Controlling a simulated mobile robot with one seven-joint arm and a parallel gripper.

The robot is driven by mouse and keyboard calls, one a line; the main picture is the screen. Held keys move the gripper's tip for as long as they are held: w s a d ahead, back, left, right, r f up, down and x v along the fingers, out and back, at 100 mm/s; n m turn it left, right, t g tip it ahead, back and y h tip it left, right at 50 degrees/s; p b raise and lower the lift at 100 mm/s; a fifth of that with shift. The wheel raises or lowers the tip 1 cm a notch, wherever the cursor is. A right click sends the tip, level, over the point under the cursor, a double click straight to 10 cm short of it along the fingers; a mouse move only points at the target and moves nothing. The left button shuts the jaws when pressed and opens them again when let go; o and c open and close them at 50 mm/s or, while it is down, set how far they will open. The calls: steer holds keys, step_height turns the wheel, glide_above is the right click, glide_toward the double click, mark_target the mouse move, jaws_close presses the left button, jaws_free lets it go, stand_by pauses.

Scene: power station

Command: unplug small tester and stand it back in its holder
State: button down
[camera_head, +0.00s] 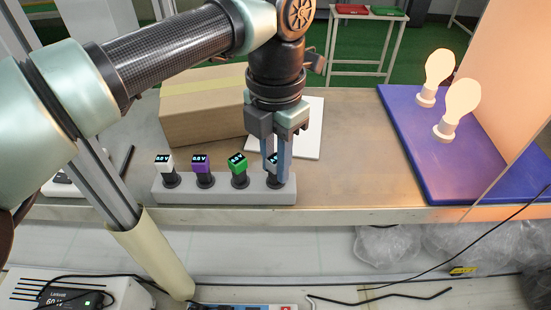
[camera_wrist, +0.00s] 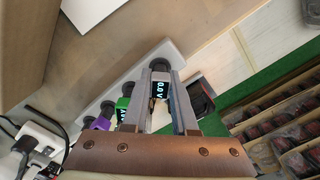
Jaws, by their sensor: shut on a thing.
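My gripper (camera_head: 277,176) points down at the right end of the grey holder strip (camera_head: 225,198). It is shut on a small tester (camera_head: 271,159) with a dark display. In the wrist view the held tester (camera_wrist: 160,90) shows 0.0 V between the fingers, with a round black part of the holder just beyond it. A white tester (camera_head: 163,160), a purple tester (camera_head: 201,162) and a green tester (camera_head: 237,162) stand upright in the holder to the left. The fingers hide most of the held tester; I cannot tell whether its lower end is fully seated.
A cardboard box (camera_head: 203,105) stands behind the holder. A blue board (camera_head: 400,125) with two lit bulbs is at the right. Below the bench front are a power strip (camera_head: 240,307), cables and a white unit (camera_head: 60,290). The bench between holder and board is clear.

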steer(key=shift+f, duration=0.1)
stand_by(0.6)
steer(key=c, duration=0.6)
jaws_free()
